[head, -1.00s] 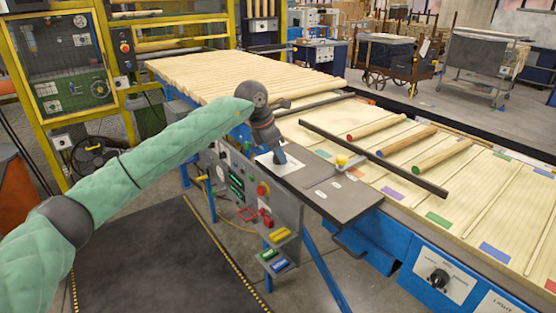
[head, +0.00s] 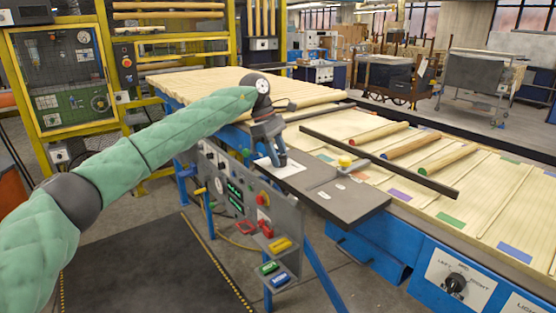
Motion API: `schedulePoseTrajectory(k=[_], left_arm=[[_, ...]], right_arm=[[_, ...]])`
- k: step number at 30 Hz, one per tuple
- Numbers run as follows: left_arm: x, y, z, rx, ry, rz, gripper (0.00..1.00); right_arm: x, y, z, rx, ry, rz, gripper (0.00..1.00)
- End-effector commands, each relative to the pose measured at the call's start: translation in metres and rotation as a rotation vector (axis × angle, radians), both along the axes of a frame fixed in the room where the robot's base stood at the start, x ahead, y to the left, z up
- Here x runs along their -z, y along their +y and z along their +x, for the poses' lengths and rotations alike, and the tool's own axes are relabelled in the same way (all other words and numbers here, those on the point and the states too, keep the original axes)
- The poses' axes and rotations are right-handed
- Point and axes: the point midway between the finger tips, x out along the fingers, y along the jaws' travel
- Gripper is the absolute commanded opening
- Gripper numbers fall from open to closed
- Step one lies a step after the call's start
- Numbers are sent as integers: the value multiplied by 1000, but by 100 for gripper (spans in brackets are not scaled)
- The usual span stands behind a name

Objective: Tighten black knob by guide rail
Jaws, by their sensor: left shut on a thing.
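My left gripper (head: 276,160) points down at a white plate (head: 288,169) on the dark grey shelf beside the slatted bed. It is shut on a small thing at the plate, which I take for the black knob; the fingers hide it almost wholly. A dark guide rail (head: 378,160) lies across the bed to the right of the gripper. My right gripper is not in view.
A control panel (head: 240,185) with buttons and coloured bins hangs below the shelf. A selector switch (head: 455,284) is at front right. A dark floor mat (head: 150,265) is clear.

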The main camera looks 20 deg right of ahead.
Motion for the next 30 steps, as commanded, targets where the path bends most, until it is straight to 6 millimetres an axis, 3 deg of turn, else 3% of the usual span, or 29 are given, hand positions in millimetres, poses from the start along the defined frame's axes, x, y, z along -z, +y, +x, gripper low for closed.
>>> schedulePoseTrajectory(k=[3, 10, 30], left_arm=[[1, 0, 1, 90, -1, 0, 14], [0, -1, 2, 235, -1, 0, 14], [-1, -1, 2, 342, -1, 0, 14]], right_arm=[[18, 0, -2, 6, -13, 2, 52], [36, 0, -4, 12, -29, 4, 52], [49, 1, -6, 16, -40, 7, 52]])
